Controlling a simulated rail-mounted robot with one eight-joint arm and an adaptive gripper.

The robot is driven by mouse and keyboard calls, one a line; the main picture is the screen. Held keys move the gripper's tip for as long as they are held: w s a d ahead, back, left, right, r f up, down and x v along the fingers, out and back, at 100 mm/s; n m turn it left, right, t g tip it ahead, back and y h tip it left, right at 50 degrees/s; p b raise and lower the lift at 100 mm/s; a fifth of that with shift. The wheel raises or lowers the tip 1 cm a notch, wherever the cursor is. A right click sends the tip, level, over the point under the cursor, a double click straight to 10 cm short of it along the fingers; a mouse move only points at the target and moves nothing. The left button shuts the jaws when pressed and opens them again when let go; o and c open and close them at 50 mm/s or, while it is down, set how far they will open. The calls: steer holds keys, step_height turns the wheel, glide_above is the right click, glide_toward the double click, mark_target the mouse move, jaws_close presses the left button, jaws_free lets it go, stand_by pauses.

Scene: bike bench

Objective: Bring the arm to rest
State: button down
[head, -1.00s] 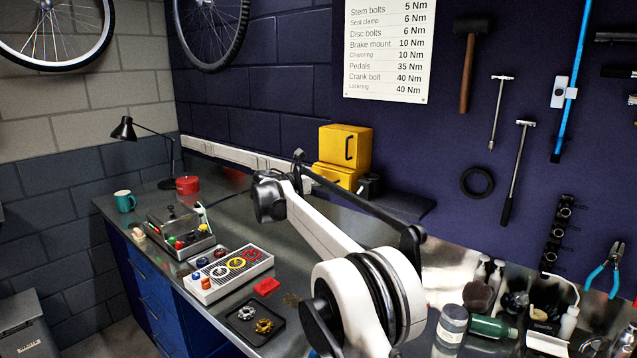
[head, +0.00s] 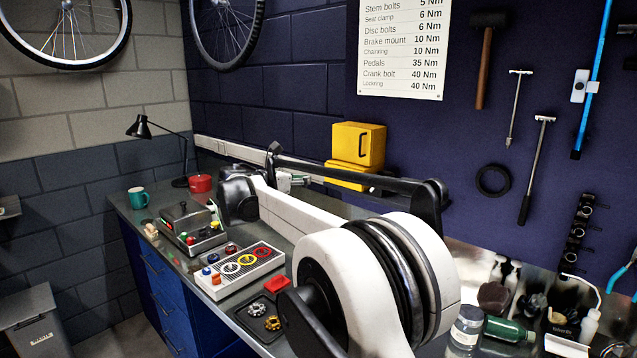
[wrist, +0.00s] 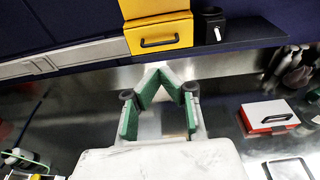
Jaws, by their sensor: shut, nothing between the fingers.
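My gripper (wrist: 158,72) shows in the wrist view with its green-padded fingers converging to a closed tip and nothing between them. It points toward the back wall, over the bench.
Yellow boxes (head: 357,144) stand at the back; one also shows in the wrist view (wrist: 158,34).

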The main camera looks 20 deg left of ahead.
steer(key=s+d+r+m+g, duration=0.15)
steer(key=d+m, duration=0.25)
steer(key=d, duration=0.6)
steer(key=s+d+r+m+g+b, duration=0.1)
steer(key=s+d+m+g, duration=0.15)
steer(key=d, duration=0.75)
steer(key=s+d+r+m+g, duration=0.1)
steer(key=s+d+m, duration=0.25)
steer(key=d, duration=0.65)
steer(key=s+d+f+m+g+y+b, duration=0.15)
steer(key=s+d+f+m, duration=0.25)
steer(key=s+d+m, duration=0.7)
steer(key=s+d+f+m+y, duration=0.1)
steer(key=s+d+f+m, duration=0.2)
steer(key=s, duration=0.6)
steer(key=s+d+f+m+y, duration=0.2)
steer(key=s+d+f+m, duration=0.2)
steer(key=s+f, duration=0.3)
steer(key=s+d+f+m+y, duration=0.1)
steer(key=s+d+f+m, duration=0.2)
steer(key=s, duration=0.8)
step_height(320, 180, down, 2)
steer(key=shift+s+d+f+m+g+b, duration=0.1)
steer(key=shift+s+d+m+g+b, duration=0.25)
steer(key=shift+d, duration=0.85)
